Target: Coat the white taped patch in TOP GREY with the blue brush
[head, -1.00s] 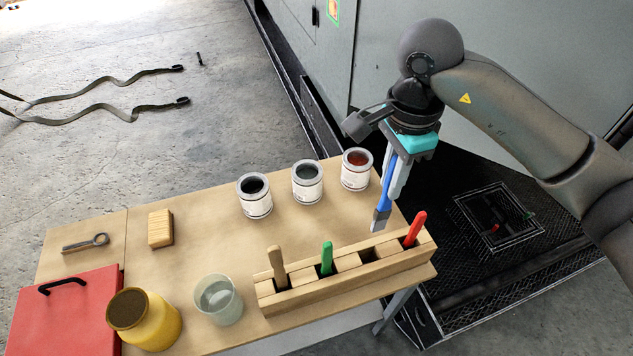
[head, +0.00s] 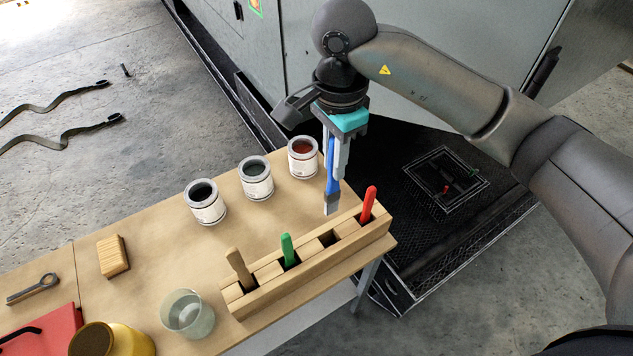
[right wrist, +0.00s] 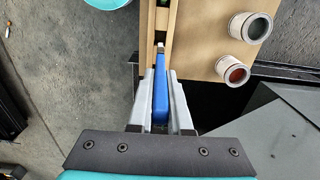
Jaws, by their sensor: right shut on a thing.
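My right gripper (head: 334,158) is shut on the blue brush (head: 331,182) and holds it bristles down, near the table's far right edge, between the paint cans and the wooden rack. The brush also shows between the fingers in the right wrist view (right wrist: 161,98). Three open cans stand in a row: one with black paint (head: 205,202), one with dark greenish paint (head: 256,177) and one with red-brown paint (head: 303,158). Their labels are too small to read. I cannot make out a white taped patch or TOP GREY lettering. My left gripper is out of view.
The wooden rack (head: 290,283) holds brown, green and red-handled brushes. A clear cup (head: 188,314), yellow jar (head: 112,340), wooden block (head: 112,256) and red box (head: 50,335) are on the table's left part. The grey enclosure (head: 440,110) stands behind, above a black tread floor.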

